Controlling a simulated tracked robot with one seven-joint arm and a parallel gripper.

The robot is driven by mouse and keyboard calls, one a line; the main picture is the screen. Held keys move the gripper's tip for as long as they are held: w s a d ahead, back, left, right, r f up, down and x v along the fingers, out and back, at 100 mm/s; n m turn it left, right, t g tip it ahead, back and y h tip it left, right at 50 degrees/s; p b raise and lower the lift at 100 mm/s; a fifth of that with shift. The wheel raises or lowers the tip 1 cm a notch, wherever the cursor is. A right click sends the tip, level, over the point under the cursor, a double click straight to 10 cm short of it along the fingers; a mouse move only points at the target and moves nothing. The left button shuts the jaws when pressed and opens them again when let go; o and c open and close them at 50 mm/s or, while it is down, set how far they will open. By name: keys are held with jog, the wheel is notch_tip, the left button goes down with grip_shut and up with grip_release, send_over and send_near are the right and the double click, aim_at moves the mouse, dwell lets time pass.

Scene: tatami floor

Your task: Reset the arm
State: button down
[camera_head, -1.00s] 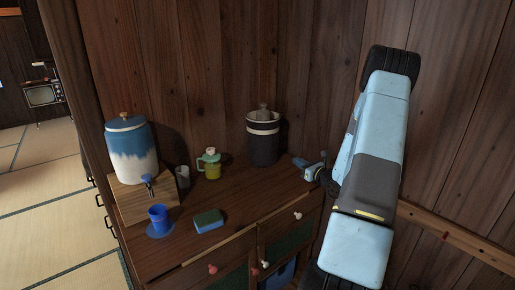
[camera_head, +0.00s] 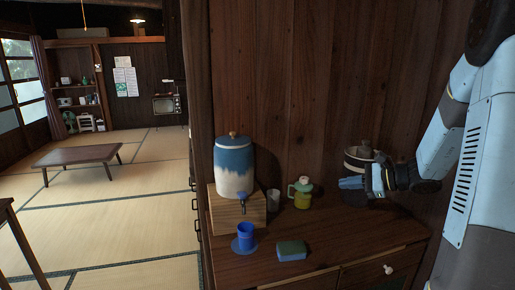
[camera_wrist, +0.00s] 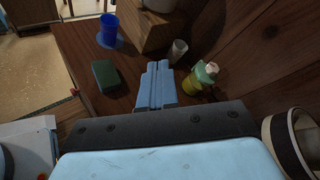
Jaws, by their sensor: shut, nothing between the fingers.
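My arm reaches in from the right in the head view. My gripper (camera_head: 352,183) is at its end, over the right part of the wooden cabinet top (camera_head: 330,238), in front of a dark jar with a pale band (camera_head: 358,158). In the wrist view my gripper's blue fingers (camera_wrist: 156,88) are together with nothing between them. The gripper appears above the surface and apart from these things.
A blue-and-white dispenser (camera_head: 234,165) stands on a wooden block (camera_head: 226,212). A blue cup (camera_head: 246,235) sits on a blue coaster (camera_head: 236,246), near a small grey cup (camera_head: 273,200). Wooden walls close the back and right. Tatami floor (camera_head: 130,215) with a low table (camera_head: 80,154) lies left.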

jog(key=s+a+r+n+g+h, duration=0.25)
jog(key=s+a+n, duration=0.2)
jog(key=s, duration=0.35)
jog(key=s+a+r+n+g+h, duration=0.25)
jog(key=s+a+r+n, duration=0.2)
jog(key=s, duration=0.35)
jog(key=s+d+r+n+t+h, duration=0.1)
jog(key=s+d+r+n+h, duration=0.1)
jog(key=s+n+h, duration=0.1)
jog(key=s+d+r+n+t+h, duration=0.2)
jog(key=s+n, duration=0.3)
jog(key=s, duration=0.3)
jog(key=shift+s+d+r+t+h, duration=0.15)
jog(key=shift+s+r+t+h, duration=0.15)
jog(key=shift+r+h, duration=0.4)
jog(key=shift+f, duration=0.15)
